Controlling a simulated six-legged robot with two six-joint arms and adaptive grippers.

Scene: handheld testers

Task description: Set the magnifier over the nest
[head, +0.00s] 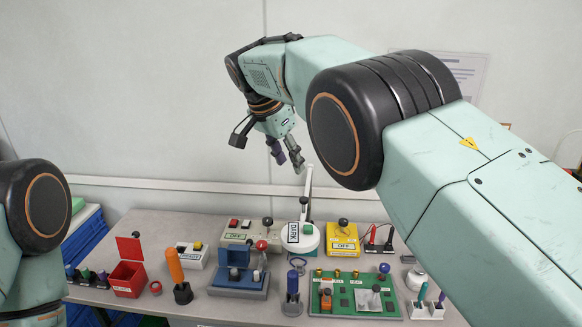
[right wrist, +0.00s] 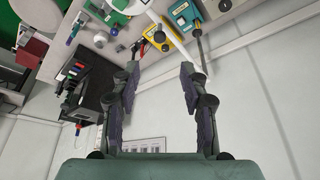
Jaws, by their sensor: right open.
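A blue fixture (head: 236,283) sits to the front left. My right gripper (head: 284,158) is open and empty, in the air above the back of the table, near the top of the pale arm. In the right wrist view its fingers (right wrist: 160,75) are spread apart. My left gripper is out of view.
A green board (head: 345,302), yellow box (head: 343,241), red bin (head: 129,279), orange-handled tool (head: 175,266) and grey OFF box (head: 246,233) crowd the table. The wall (head: 130,90) stands close behind. Small gaps of bare grey table show between things.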

